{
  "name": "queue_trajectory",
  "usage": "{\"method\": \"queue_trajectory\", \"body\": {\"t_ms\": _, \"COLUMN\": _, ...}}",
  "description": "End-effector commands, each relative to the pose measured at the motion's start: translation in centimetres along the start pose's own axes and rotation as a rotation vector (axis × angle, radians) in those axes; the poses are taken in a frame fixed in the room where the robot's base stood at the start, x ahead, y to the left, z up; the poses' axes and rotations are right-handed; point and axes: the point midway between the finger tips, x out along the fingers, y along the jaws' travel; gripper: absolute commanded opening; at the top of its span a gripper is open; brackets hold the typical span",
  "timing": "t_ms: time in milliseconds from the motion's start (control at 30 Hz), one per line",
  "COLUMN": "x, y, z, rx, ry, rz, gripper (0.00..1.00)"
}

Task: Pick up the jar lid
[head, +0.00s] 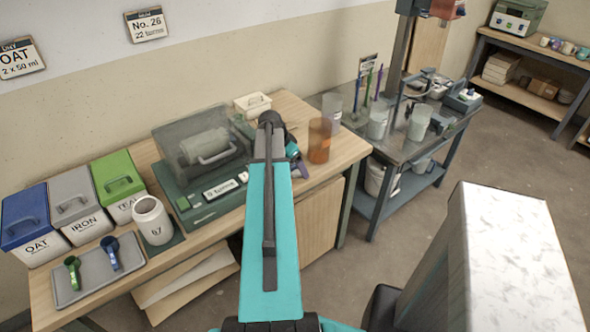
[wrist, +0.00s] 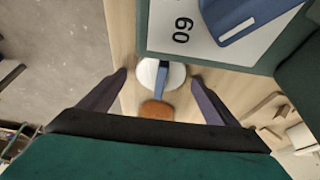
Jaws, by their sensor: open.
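A white round disc with a blue bar across it, which looks like the jar lid (wrist: 150,76), lies on the wooden bench in the wrist view. My gripper (wrist: 160,77) is open, with one finger on each side of the disc in the picture. I cannot tell how high the fingers are above it. In the head view my gripper (head: 299,168) is over the right part of the bench, mostly behind my arm, and the lid is hidden there. A white open jar (head: 152,222) stands at the left of the bench.
An orange-brown oval thing (wrist: 157,110) lies close to the disc. A green-edged board with a white card (wrist: 190,35) and a blue object (wrist: 240,20) is just beyond. An amber cup (head: 319,140) stands right of my gripper. Lidded bins (head: 78,203) stand at the left.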

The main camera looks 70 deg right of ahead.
Motion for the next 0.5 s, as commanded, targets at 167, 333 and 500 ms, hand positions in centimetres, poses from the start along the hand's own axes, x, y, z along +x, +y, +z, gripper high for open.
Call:
{"method": "queue_trajectory", "body": {"t_ms": 167, "x": -0.01, "y": -0.01, "z": 0.03, "rx": 0.0, "ry": 0.0, "rz": 0.0, "gripper": 0.83}}
{"method": "queue_trajectory", "body": {"t_ms": 333, "x": -0.03, "y": -0.02, "z": 0.04, "rx": -0.001, "ry": 0.0, "rz": 0.0, "gripper": 0.83}}
{"method": "queue_trajectory", "body": {"t_ms": 500, "x": -0.04, "y": -0.03, "z": 0.06, "rx": -0.001, "ry": 0.0, "rz": 0.0, "gripper": 0.65}}
